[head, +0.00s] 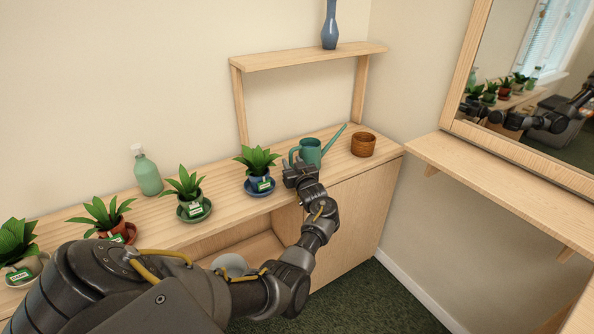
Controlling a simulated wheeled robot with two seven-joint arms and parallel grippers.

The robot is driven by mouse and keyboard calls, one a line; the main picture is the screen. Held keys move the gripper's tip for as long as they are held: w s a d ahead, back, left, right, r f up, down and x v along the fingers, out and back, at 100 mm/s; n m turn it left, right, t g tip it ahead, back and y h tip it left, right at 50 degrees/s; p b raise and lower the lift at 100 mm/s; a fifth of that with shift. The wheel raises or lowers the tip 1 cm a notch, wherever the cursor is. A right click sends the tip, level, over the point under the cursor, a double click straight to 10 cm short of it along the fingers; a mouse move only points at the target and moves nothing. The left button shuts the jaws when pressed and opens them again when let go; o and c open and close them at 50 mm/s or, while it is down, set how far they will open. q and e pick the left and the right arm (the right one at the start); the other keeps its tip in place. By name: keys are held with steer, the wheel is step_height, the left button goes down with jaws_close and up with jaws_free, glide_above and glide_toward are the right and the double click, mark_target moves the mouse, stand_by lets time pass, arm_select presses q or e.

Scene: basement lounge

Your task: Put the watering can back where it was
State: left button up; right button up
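The teal watering can (312,152) stands at the right part of the wooden cabinet top, under the raised shelf. Its long spout points up to the right, and its handle is on the left. My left gripper (296,170) is at the front left of the can, close to the handle. Its fingers are small and seen from behind, so I cannot tell whether they are open, shut or touching the handle. My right gripper is not in view.
A brown pot (363,145) stands right of the can. A potted plant on a blue saucer (259,187) is just left of my gripper. More plants and a green bottle (147,172) stand further left. A blue vase (330,26) is on the raised shelf (300,57). The right-hand ledge (480,170) is bare.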

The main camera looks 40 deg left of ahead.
arm_select(q)
steer(key=v, duration=1.2)
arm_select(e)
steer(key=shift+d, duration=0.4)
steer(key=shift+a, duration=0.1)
